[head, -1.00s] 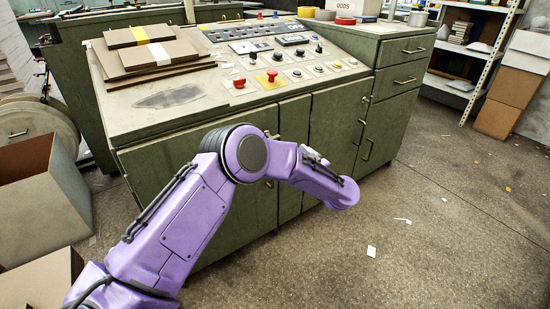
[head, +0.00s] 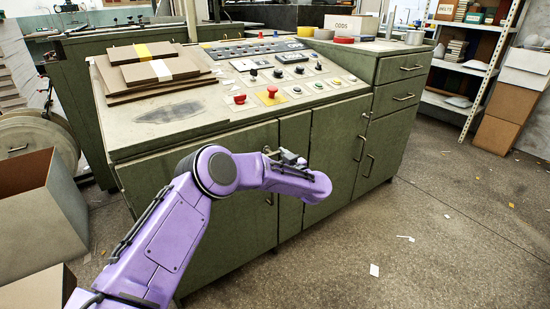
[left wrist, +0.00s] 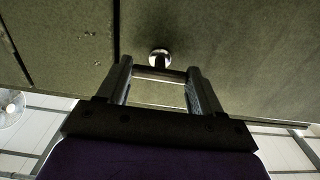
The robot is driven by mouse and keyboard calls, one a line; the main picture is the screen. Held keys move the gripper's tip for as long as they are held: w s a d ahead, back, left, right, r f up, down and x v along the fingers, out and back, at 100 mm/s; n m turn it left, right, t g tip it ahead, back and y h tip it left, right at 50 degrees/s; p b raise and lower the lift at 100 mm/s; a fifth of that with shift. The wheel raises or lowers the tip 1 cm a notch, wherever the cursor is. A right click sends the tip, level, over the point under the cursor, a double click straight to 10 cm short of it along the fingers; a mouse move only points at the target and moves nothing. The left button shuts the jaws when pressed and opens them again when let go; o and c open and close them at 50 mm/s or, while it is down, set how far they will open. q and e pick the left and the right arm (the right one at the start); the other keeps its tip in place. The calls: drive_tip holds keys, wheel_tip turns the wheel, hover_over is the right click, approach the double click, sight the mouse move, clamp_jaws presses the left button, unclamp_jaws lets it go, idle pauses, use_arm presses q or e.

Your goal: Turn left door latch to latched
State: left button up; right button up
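The green cabinet's left door (head: 200,218) fills the front below the control desk, partly behind my left arm. In the left wrist view a round metal latch fitting (left wrist: 160,57) sits on a green panel, just past the fingertips and between them. My left gripper (left wrist: 161,72) is open, with two dark fingers standing apart. A dark bar with a pale edge spans between the fingers; I cannot tell whether they touch it. In the head view only a small grey part of the left gripper (head: 290,157) shows beside the purple wrist. The latch's turn position is unclear.
The desk top holds stacked greyboard (head: 150,70) and several buttons, including a red one on a yellow plate (head: 271,94). A drawer unit (head: 395,97) stands at the right. An open box (head: 45,215) stands left of my arm. The floor at the right is mostly clear.

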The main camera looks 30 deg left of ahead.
use_arm(q)
drive_tip(key=shift+n, duration=0.3)
drive_tip(key=n, duration=0.3)
drive_tip(key=shift+p, duration=0.4)
drive_tip(key=n, duration=0.4)
drive_tip(key=n+b, duration=0.1)
drive_tip(key=n, duration=0.4)
drive_tip(key=n+b, duration=0.1)
drive_tip(key=n, duration=0.4)
drive_tip(key=shift+b, duration=0.4)
drive_tip(key=o, duration=1.1)
drive_tip(key=shift+c, duration=0.2)
